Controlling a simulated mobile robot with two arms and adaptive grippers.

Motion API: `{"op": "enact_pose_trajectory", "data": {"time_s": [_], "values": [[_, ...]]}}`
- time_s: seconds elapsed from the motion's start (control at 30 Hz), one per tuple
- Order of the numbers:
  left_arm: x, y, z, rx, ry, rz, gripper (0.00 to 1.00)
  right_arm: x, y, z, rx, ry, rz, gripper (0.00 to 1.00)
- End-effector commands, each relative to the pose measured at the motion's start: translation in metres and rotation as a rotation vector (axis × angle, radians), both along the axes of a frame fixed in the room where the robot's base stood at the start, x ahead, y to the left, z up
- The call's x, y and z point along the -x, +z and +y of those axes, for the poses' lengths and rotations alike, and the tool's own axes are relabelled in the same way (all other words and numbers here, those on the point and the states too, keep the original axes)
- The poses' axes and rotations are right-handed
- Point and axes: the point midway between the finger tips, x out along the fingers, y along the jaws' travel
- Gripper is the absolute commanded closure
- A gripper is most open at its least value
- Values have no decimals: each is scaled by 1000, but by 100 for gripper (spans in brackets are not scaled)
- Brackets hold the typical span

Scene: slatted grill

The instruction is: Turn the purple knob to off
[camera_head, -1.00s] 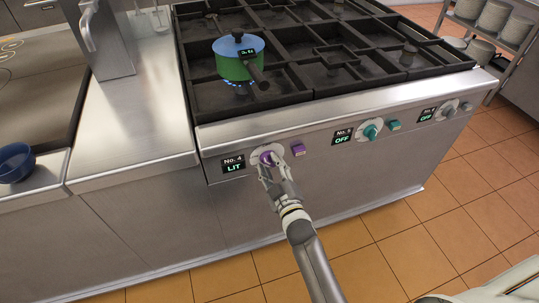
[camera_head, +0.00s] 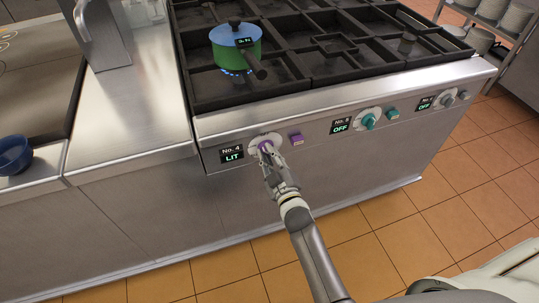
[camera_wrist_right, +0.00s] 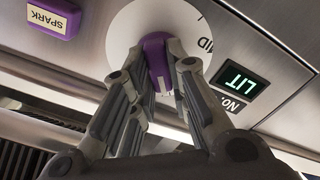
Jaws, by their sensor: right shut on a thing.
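The purple knob (camera_head: 264,147) sits on a white dial on the stove's front panel; it also shows in the right wrist view (camera_wrist_right: 156,60). My right gripper (camera_head: 266,155) is shut on the knob, with a finger on each side of it in the right wrist view (camera_wrist_right: 158,70). The display (camera_head: 232,154) left of the knob reads No. 4, LIT. Blue flames (camera_head: 236,72) show under a green pot with a blue lid (camera_head: 236,45). The fingers hide part of the dial. My left gripper is not in view.
A purple SPARK button (camera_wrist_right: 48,17) is beside the dial. Farther right are a teal knob (camera_head: 369,120), a teal button (camera_head: 393,113) and a grey knob (camera_head: 447,99); both their displays read OFF. A blue bowl (camera_head: 14,155) stands at the far left. The floor in front is clear.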

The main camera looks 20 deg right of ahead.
Motion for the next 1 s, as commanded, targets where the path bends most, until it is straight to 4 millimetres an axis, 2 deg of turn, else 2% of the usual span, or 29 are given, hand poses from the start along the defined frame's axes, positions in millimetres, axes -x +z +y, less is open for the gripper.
{"op": "enact_pose_trajectory", "data": {"time_s": [0.7,1.0], "values": [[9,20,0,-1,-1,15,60,0,2,-2,-506,1,18,100],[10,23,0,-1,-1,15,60,0,1,-2,-638,0,23,100]]}}
